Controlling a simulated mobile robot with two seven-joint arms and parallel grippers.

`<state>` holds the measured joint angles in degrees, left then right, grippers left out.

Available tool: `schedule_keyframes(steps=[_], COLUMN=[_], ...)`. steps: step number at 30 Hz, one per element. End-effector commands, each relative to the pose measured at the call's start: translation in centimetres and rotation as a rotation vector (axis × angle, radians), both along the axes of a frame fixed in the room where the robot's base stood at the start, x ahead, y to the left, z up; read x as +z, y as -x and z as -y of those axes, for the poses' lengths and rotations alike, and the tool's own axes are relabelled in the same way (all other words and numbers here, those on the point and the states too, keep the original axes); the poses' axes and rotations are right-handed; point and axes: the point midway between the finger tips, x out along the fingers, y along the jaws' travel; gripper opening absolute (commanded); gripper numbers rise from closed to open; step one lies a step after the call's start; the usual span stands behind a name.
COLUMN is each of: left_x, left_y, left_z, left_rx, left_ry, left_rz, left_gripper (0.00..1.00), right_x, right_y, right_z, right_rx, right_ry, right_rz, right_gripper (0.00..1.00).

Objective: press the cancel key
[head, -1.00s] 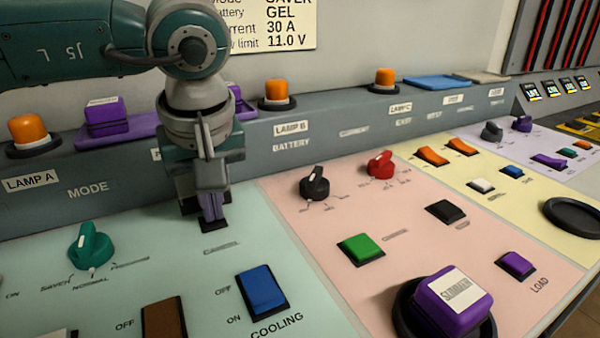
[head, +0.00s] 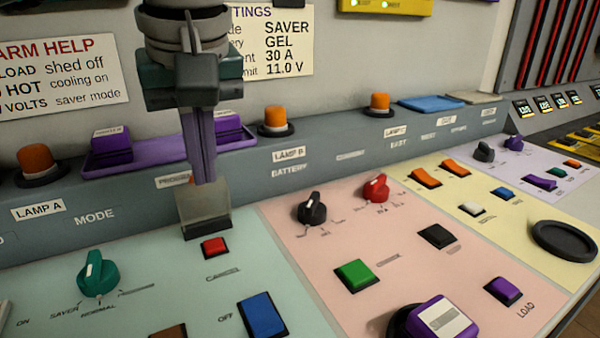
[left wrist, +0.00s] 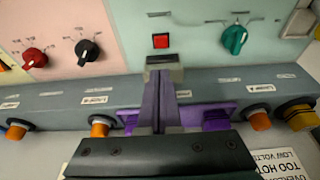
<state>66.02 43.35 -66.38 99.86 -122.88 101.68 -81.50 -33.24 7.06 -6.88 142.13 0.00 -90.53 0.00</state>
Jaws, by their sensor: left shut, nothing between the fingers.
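The cancel key is a small red square button (head: 214,247) on the pale green panel, with its label just below it in the head view. It also shows in the left wrist view (left wrist: 160,41), uncovered. My left gripper (head: 205,212) is shut and empty, its fingers pointing down. My right gripper is not in view.
A green mode knob (head: 97,273) is left of the key and a blue cooling switch (head: 262,316) is below it. A black knob (head: 311,208) is to the right. A purple tray (head: 150,160) with purple blocks lies on the ledge behind the gripper.

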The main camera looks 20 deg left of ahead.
Motion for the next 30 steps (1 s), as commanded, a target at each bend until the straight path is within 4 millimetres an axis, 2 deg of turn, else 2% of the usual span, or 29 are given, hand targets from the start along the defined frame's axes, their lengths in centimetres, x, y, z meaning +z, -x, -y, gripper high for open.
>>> schedule_keyframes(steps=[3,7,30], left_x=[1.4,2.1,2.2], left_y=[0.2,0.3,0.4], left_z=[0.3,0.5,0.5], left_rx=[0.000,-0.001,-0.001], left_ry=[0.001,0.000,0.001], left_rz=[0.002,0.002,0.001], left_gripper=[0.00,0.00,0.00], right_x=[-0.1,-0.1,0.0], right_y=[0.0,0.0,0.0], right_z=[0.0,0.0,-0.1], right_rx=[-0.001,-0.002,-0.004], right_ry=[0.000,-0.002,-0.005], right_rz=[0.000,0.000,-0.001], right_gripper=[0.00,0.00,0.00])
